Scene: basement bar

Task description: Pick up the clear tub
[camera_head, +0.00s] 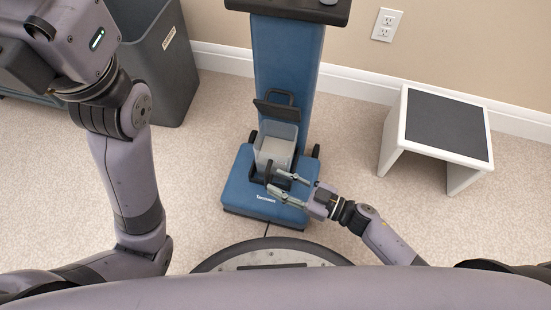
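The clear tub (274,146) is a translucent grey bin sitting upright on the base of a blue carpet-cleaner-like machine (287,62), in the middle of the head view. A dark handle or lid (277,108) stands up at its back edge. My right gripper (275,182) reaches in from the lower right, its fingers spread apart at the front lower side of the tub. I cannot tell whether a finger touches it. The fingers partly hide the tub's bottom front. My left arm stands at the left, and its gripper does not show.
A dark grey bin (160,65) stands at the back left by the wall. A white step stool (397,128) with a black top stands at the right. A wall outlet (386,25) is at the back. Carpet (350,115) is clear on either side of the machine.

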